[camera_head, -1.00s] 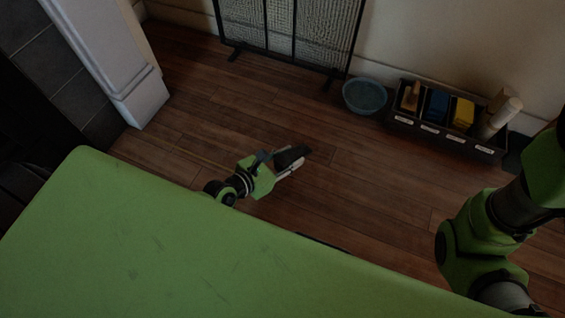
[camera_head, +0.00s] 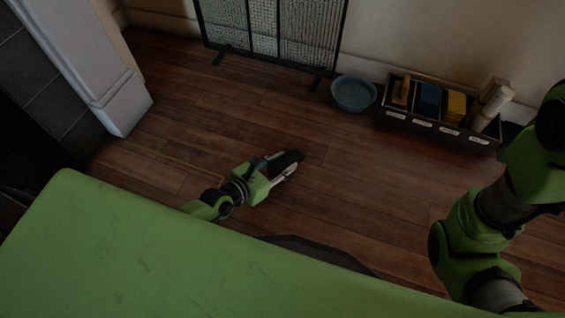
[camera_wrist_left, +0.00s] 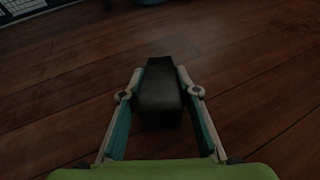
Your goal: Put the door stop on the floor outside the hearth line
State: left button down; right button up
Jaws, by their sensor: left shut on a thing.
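The door stop (camera_head: 290,157) is a dark, nearly black wedge-shaped block. My left gripper (camera_head: 280,167) is shut on it over the wooden floor. In the left wrist view the door stop (camera_wrist_left: 159,95) sits between the two fingers of my left gripper (camera_wrist_left: 160,92), its long side pointing away. I cannot tell whether its underside touches the floor. A thin yellowish line (camera_head: 180,160) on the floor, perhaps the hearth line, runs left of the gripper and is partly hidden by my arm. My right arm shows at the right, but its gripper is out of view.
A white pillar (camera_head: 125,105) stands at the left by dark tiles. A black mesh screen (camera_head: 280,30) stands at the back wall. A blue bowl (camera_head: 353,94) and a black divided box (camera_head: 440,130) stand to its right. The floor (camera_head: 350,180) right of the gripper is clear.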

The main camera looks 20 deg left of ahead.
pick_arm(q)
jog(key=c, duration=1.5)
grip_release()
